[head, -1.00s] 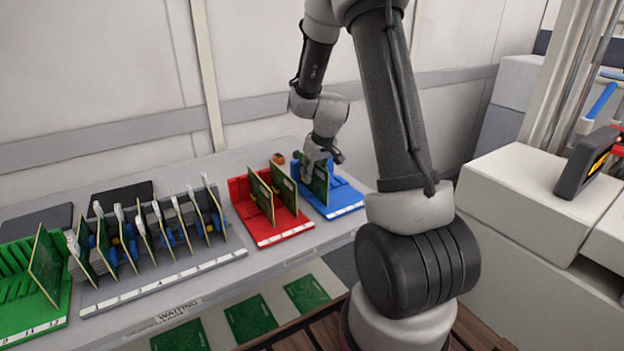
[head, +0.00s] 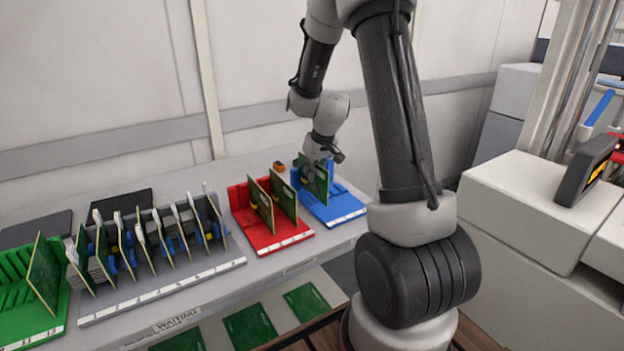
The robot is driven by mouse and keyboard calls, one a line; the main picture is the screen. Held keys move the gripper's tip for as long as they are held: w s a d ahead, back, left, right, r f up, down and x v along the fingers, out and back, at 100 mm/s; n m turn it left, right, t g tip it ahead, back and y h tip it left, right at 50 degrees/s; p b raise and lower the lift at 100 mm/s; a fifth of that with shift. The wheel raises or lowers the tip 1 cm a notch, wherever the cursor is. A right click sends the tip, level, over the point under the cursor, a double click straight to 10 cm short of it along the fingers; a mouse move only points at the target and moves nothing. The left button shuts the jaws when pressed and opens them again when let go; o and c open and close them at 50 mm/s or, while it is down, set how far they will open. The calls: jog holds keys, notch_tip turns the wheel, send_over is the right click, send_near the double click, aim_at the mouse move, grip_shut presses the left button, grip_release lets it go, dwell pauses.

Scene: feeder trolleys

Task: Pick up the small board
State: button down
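A small green board (head: 319,184) stands upright at the blue rack (head: 345,209), right of the middle of the head view. My gripper (head: 316,168) reaches down from above onto the top of this board and is shut on it. The fingertips are small here and partly hidden against the board. The board's lower edge is close to the rack's slots; I cannot tell whether it is clear of them.
A red rack (head: 288,239) with two upright boards stands just left of the blue one. Further left are a grey rack (head: 160,293) with several boards and a green rack (head: 22,322). Flat green boards (head: 250,327) lie on the lower shelf.

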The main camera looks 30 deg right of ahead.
notch_tip(320, 180, up, 16)
dwell(0.3)
jog(key=shift+f, duration=0.15)
dwell(0.4)
